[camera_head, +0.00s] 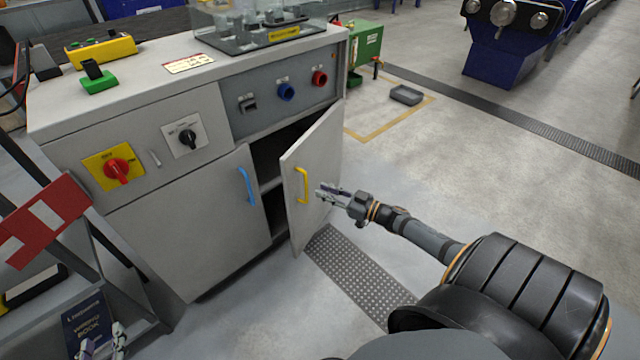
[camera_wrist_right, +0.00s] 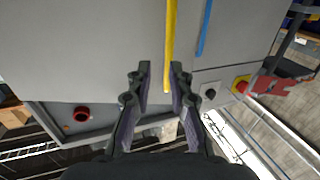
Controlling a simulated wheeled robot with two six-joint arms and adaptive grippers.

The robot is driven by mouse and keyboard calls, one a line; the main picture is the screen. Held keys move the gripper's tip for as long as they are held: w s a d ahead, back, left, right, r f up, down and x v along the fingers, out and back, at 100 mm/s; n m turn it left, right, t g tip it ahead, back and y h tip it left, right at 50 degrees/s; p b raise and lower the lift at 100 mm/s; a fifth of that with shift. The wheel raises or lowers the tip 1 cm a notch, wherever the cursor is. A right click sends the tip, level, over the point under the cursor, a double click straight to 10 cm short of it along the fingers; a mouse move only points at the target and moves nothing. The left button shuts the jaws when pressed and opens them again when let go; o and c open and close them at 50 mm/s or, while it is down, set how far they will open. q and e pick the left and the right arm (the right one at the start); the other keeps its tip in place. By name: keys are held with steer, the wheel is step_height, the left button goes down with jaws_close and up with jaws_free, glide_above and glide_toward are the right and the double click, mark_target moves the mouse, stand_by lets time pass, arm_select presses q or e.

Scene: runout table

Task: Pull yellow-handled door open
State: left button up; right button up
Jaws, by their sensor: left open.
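The yellow-handled door (camera_head: 318,165) of the grey cabinet stands partly open, with a dark gap behind it. Its yellow handle (camera_head: 303,186) is upright on the door's outer face. My right gripper (camera_head: 320,191) is just right of the handle, with its fingers apart. In the right wrist view the yellow handle (camera_wrist_right: 170,45) shows between the open fingertips (camera_wrist_right: 160,75), closer to the right finger; the gripper does not grip it. My left gripper (camera_head: 102,342) is open and empty at the bottom left edge, far from the door; most of it is cut off.
The neighbouring door with a blue handle (camera_head: 247,186) is shut. Switches, including a red knob (camera_head: 118,170), are on the cabinet front. A red-and-white barrier (camera_head: 42,220) stands at left. A perforated floor plate (camera_head: 355,275) lies below; floor right of the door is free.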

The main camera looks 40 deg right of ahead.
steer(key=d+p+v, duration=0.1)
steer(key=p+v, duration=0.2)
steer(key=v, duration=0.5)
steer(key=shift+w+d, duration=0.25)
steer(key=shift+w, duration=0.15)
